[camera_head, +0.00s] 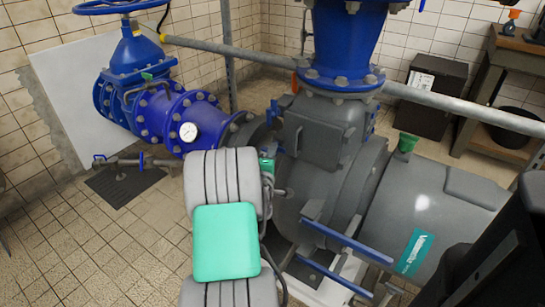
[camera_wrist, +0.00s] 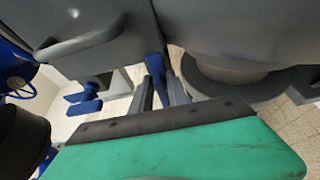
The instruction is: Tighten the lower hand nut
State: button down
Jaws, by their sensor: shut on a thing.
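My gripper (camera_wrist: 158,82) is in the lower middle of the wrist view, its two grey fingers reaching up from the green gripper body. The fingers are closed on a narrow blue piece (camera_wrist: 155,66), which I take to be the lower hand nut; the fingers hide much of it. Its thread and how tightly it sits cannot be seen. In the head view my arm hides the gripper and this nut.
Another blue part (camera_wrist: 84,104) sticks out left of the fingers. A grey cover with a handle (camera_wrist: 80,40) is close above. In the head view, the grey pump housing (camera_head: 320,140) stands beside my arm, with a blue bar (camera_head: 346,243) at its lower right.

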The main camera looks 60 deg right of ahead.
dwell(0.3)
jog(key=c, duration=1.5)
grip_release()
jog(key=v, duration=0.7)
jog(key=shift+s+a, duration=0.1)
jog(key=shift+a, duration=0.3)
